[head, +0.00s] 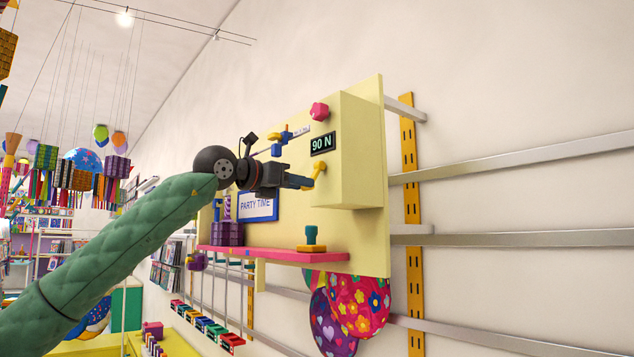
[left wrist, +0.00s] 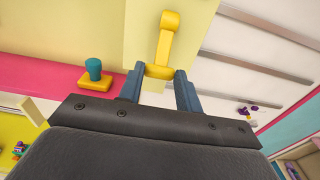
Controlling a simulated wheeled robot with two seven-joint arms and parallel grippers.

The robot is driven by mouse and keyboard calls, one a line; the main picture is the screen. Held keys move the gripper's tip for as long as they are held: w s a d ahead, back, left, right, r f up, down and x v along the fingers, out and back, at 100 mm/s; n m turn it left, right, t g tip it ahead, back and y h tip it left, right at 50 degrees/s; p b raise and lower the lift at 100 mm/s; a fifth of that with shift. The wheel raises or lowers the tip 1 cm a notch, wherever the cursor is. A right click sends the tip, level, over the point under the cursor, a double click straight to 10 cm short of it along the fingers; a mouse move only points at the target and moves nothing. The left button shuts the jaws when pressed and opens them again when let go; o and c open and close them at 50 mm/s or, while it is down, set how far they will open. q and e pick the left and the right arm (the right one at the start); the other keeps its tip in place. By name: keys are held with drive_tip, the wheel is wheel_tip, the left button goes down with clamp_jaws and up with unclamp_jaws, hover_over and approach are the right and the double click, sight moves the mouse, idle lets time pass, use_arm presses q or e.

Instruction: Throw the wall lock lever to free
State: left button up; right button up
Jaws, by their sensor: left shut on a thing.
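The yellow lock lever (head: 319,170) is on the side of a pale yellow box on the wall panel, just below a "90 N" display (head: 322,143). In the left wrist view the lever (left wrist: 166,40) runs up from between my fingers to a rounded knob end. My left gripper (head: 307,183) reaches in from the left and is shut on the lever's lower part. In the left wrist view both blue fingertips (left wrist: 160,72) flank its yellow crosspiece. My right gripper is not in view.
A pink shelf (head: 275,254) below carries a teal-knobbed yellow piece (head: 311,238) and a purple stack (head: 227,233). A pink knob (head: 319,111) and blue-yellow valve (head: 281,141) sit higher on the panel. Metal rails (head: 520,160) cross the wall at right.

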use_arm(q)
drive_tip(key=shift+a+r, duration=0.1)
drive_tip(key=shift+a, duration=0.05)
drive_tip(key=shift+s+a+r, duration=0.35)
drive_tip(key=shift+a+r, duration=0.05)
drive_tip(key=shift+r, duration=0.05)
idle(0.3)
drive_tip(key=shift+s+a+r, duration=0.3)
drive_tip(key=shift+a+r, duration=0.1)
drive_tip(key=shift+r, duration=0.25)
